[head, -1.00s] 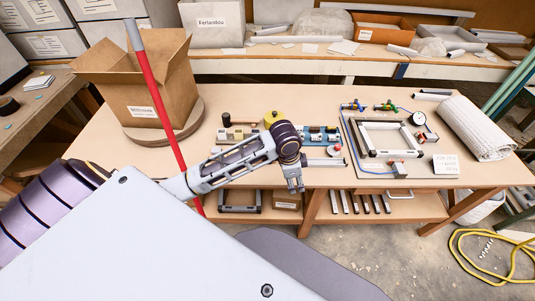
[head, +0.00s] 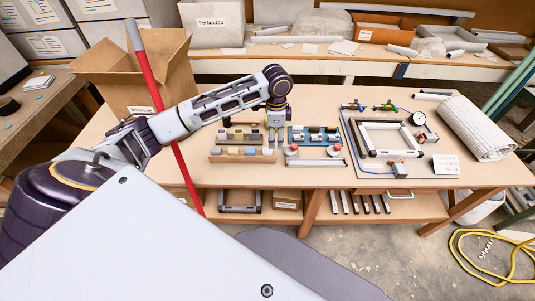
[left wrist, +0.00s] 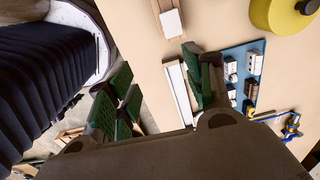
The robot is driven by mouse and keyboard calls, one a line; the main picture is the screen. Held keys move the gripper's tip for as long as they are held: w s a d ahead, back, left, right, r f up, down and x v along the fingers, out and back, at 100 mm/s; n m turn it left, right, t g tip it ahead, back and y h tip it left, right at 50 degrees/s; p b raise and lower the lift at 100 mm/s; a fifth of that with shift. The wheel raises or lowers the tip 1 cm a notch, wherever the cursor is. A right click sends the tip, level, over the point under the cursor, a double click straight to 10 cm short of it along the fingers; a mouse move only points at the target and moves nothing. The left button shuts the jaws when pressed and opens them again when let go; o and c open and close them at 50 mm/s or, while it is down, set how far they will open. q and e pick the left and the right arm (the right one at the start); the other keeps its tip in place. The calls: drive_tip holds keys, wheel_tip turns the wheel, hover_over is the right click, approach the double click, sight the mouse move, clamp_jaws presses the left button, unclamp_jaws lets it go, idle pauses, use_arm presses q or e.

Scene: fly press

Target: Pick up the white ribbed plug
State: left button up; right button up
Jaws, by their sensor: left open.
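My left gripper (head: 275,138) is open and empty, pointing down over the worktable between a brown rack and a blue tray (head: 289,140). In the left wrist view its green-padded fingers (left wrist: 158,92) stand apart, with nothing between them. The blue tray (left wrist: 242,48) there carries small white, dark and brown pieces. A white piece with dark bands (left wrist: 230,68) on it may be the white ribbed plug; the ribs are too small to confirm. A plain white block (left wrist: 171,23) sits on a wooden strip. My right gripper is not in view.
A wooden strip with several coloured blocks (head: 228,159) lies at the table's front edge. A metal frame (head: 359,150) and a rolled white mat (head: 478,128) are to the right. An open cardboard box (head: 125,75) stands at the left, and a red pole (head: 160,100) crosses before it.

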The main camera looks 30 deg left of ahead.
use_arm(q)
wheel_tip(320, 180, up, 3)
hover_over(268, 150)
drive_tip(key=shift+w+r, duration=0.1)
drive_tip(key=shift+r, duration=0.05)
drive_tip(key=shift+f, duration=4.35)
drive_tip(key=shift+f, duration=0.1)
drive_tip(key=shift+f, duration=2.5)
drive_tip(key=shift+c, duration=0.4)
drive_tip(key=c, duration=0.9)
